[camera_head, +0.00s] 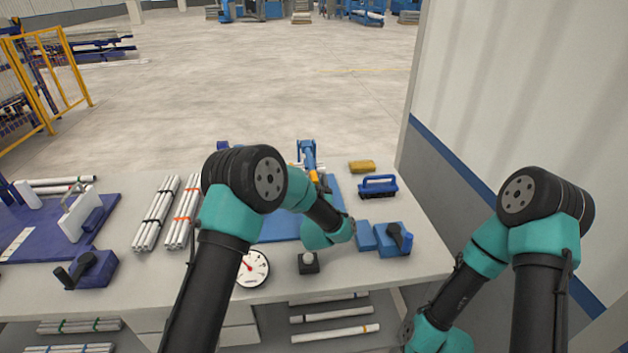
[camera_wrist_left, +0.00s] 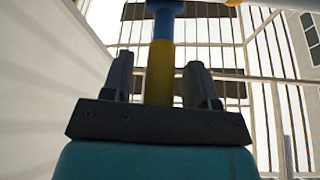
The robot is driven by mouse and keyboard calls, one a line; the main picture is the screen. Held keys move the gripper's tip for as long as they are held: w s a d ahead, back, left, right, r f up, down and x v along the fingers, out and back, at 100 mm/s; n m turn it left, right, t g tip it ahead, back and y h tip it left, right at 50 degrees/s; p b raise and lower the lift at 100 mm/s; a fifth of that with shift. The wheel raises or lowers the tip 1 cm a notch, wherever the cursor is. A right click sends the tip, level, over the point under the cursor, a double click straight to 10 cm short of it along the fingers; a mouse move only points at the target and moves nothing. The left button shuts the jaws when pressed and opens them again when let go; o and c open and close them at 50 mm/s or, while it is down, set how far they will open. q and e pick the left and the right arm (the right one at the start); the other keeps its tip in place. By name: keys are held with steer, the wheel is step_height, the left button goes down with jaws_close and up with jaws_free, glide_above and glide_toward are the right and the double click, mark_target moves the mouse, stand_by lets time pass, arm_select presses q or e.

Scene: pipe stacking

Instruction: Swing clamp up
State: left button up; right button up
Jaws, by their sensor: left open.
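The clamp's raised arm (camera_head: 307,155) is blue with a yellow-orange part (camera_head: 313,177) below, seen in the head view behind my left wrist. In the left wrist view a bar with a yellow section (camera_wrist_left: 160,72) and a blue section (camera_wrist_left: 162,28) stands between the two dark fingers of my left gripper (camera_wrist_left: 158,82). The fingers are open, with gaps visible beside the bar. In the head view my left wrist hides most of the gripper and the clamp's lower part. My right gripper is out of sight; only its arm shows at the right.
A blue plate (camera_head: 278,230) lies under the clamp. Bundled white pipes (camera_head: 157,213), a round gauge (camera_head: 253,268), a black button box (camera_head: 308,263), a blue brush (camera_head: 378,186), a yellow sponge (camera_head: 362,166) and a blue lever block (camera_head: 393,239) surround it. A wall rises at the right.

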arm_select(q)
steer(key=shift+w, duration=0.2)
jaws_close()
stand_by(0.5)
